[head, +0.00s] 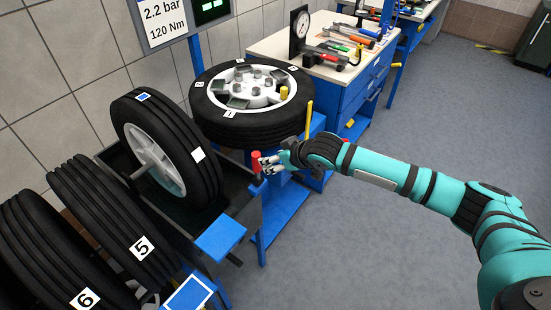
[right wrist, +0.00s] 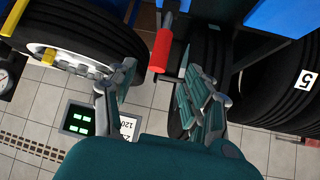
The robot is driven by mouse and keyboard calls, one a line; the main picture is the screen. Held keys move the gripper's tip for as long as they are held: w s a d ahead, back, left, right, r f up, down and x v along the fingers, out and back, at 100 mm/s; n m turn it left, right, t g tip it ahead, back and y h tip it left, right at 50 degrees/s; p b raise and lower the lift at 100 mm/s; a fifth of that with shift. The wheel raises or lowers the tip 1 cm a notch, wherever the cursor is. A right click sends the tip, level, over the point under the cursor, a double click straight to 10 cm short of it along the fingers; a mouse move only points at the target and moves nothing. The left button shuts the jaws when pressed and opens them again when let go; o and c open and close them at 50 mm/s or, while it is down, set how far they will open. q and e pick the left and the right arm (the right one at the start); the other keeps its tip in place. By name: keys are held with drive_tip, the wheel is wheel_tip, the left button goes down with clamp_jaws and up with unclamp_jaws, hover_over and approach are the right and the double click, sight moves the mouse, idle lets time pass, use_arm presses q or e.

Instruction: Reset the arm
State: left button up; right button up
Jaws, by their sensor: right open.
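My right gripper (head: 268,164) reaches in from the right with its fingers beside a red handle (head: 256,162) on the dark wheel rack (head: 232,205). In the right wrist view the gripper (right wrist: 155,90) is open and empty. The red handle (right wrist: 160,50) shows there between and a little beyond the two fingers, with no clear contact. Whether it lies fully inside the finger gap I cannot tell. My left gripper is in neither view. No part is labelled as a jack.
A wheel (head: 165,150) stands upright in the rack; another (head: 252,100) lies flat behind the gripper, near a yellow post (head: 309,117). Tyres marked 5 (head: 105,215) and 6 (head: 40,250) stand at left. A blue plate (head: 220,238) is in front. The floor at right is clear.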

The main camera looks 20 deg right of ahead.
idle(0.3)
drive_tip(key=s+d+f+m+h+b, duration=0.1)
drive_tip(key=d+f, duration=0.1)
drive_tip(key=f, duration=0.8)
drive_tip(key=s+d+f+m+h, duration=0.1)
drive_tip(key=s+d+f, duration=0.1)
drive_tip(key=f, duration=0.9)
drive_tip(key=s+d+f+g+h, duration=0.15)
drive_tip(key=s+d+f, duration=0.25)
drive_tip(key=s+f, duration=0.9)
drive_tip(key=s+f+g, duration=0.2)
drive_tip(key=s+f, duration=0.4)
drive_tip(key=s, duration=0.6)
drive_tip(key=s+a+f+g+b, duration=0.1)
drive_tip(key=s+f, duration=0.5)
drive_tip(key=s, duration=0.7)
drive_tip(key=s+f+m+g, duration=0.1)
drive_tip(key=s+f+g, duration=0.2)
drive_tip(key=s, duration=1)
wheel_tip(320, 180, down, 3)
drive_tip(key=shift+a+f+h, duration=0.1)
drive_tip(key=shift+a+h, duration=0.05)
drive_tip(key=shift+h, duration=0.2)
